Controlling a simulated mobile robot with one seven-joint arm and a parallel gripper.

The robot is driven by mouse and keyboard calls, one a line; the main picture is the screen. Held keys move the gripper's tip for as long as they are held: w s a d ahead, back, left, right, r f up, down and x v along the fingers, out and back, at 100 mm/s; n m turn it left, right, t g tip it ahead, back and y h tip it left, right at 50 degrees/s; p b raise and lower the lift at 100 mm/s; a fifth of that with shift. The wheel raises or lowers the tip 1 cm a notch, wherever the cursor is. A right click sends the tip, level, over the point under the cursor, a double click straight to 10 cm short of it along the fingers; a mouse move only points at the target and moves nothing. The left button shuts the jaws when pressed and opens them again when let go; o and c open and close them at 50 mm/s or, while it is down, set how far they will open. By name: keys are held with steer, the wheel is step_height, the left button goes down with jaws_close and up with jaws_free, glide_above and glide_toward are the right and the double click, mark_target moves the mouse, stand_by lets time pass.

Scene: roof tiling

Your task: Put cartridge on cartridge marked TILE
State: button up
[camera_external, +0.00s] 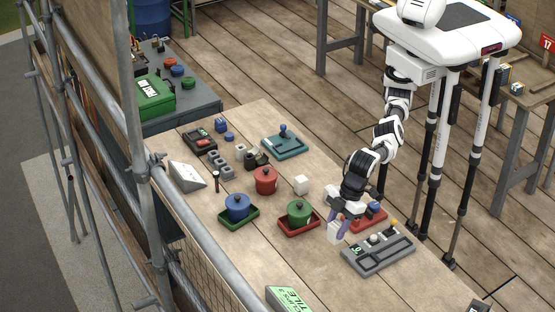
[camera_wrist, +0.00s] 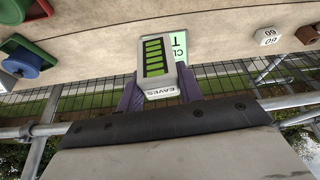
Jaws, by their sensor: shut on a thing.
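My gripper (camera_external: 340,217) is shut on a pale cartridge (camera_external: 334,232) above the workbench. In the wrist view the purple fingers of my gripper (camera_wrist: 160,93) are on both sides of the cartridge (camera_wrist: 155,62), which has green bars and reads EAVES. A green sign-like piece with dark lettering that includes TILE (camera_external: 290,298) lies at the bench's near end, apart from my gripper. In the wrist view a green-and-white lettered label (camera_wrist: 181,47) shows partly behind the held cartridge, and its text is cut off.
Near my gripper are a grey console (camera_external: 378,262), a red tray (camera_external: 383,223) and a green pot (camera_external: 299,212) in another red tray. A blue pot (camera_external: 237,205), a red pot (camera_external: 265,178) and a white cube (camera_external: 301,185) stand further off. Bench between console and TILE piece looks clear.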

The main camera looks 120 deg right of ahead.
steer(key=shift+w+d+r+m, duration=0.1)
steer(key=shift+d+r+m, duration=0.25)
steer(key=shift+r, duration=0.5)
steer(key=shift+d+r+m, duration=0.25)
steer(key=shift+d+r, duration=0.2)
steer(key=shift+r, duration=0.35)
steer(key=s+d+r+m+g+h, duration=0.1)
steer(key=s+d+r+m+h, duration=0.25)
steer(key=d, duration=0.55)
steer(key=s+d+r+m, duration=0.3)
steer(key=d+r+m, duration=0.25)
steer(key=d, duration=0.25)
steer(key=s+d+f+m+g+h+p, duration=0.1)
steer(key=s+d+f+m+g, duration=0.15)
steer(key=s+d+m, duration=0.4)
steer(key=s+d+f+m+g+h+p, duration=0.1)
steer(key=s+d+f+m, duration=0.2)
steer(key=s+d, duration=0.5)
steer(key=shift+n+y, duration=0.25)
steer(key=f, duration=0.6)
steer(key=f+p, duration=0.1)
steer(key=f, duration=0.6)
steer(key=s+a+f, duration=0.1)
steer(key=f, duration=0.6)
steer(key=shift+s+a+p, duration=0.1)
steer(key=shift+p, duration=0.3)
